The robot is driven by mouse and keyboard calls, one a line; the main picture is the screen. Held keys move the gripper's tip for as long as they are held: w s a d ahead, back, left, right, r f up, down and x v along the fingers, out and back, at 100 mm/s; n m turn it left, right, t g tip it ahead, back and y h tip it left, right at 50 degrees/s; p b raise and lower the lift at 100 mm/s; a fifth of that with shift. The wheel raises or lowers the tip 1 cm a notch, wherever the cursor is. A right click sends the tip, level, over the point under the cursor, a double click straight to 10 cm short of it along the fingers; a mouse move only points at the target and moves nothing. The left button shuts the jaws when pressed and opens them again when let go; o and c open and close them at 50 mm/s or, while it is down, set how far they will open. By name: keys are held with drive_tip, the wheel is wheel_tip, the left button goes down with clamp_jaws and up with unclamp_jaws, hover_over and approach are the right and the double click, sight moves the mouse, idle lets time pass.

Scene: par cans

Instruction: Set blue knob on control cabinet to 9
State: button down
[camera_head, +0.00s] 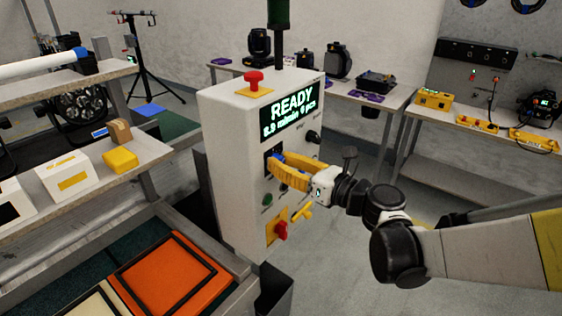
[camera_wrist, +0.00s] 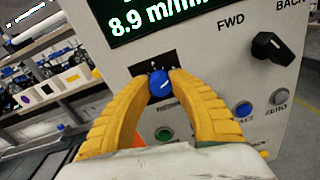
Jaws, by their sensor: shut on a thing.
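The control cabinet (camera_head: 234,150) is a white box in the middle of the head view. Its display (camera_head: 290,112) reads READY and 8.9 m/min; the wrist view's display (camera_wrist: 170,15) also shows 8.9. The blue knob (camera_wrist: 158,83) sits on a black scale plate below the display, with a pale pointer line on its face. My gripper (camera_wrist: 160,82) has yellow fingers, shut on the blue knob from both sides. In the head view my gripper (camera_head: 277,160) reaches the cabinet front from the right and mostly hides the knob.
A black FWD/BACK selector (camera_wrist: 272,46) is right of the knob. A green button (camera_wrist: 164,134), a small blue button (camera_wrist: 243,109) and a grey ZERO button (camera_wrist: 279,97) are nearby. A red emergency button (camera_head: 254,78) tops the cabinet. A red switch (camera_head: 280,230) is low on its front.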

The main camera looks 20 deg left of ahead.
drive_tip(key=shift+r+m, duration=0.15)
drive_tip(key=shift+m, duration=0.15)
drive_tip(key=c, duration=1.1)
unclamp_jaws()
drive_tip(key=shift+c, duration=0.2)
drive_tip(key=v, duration=1.2)
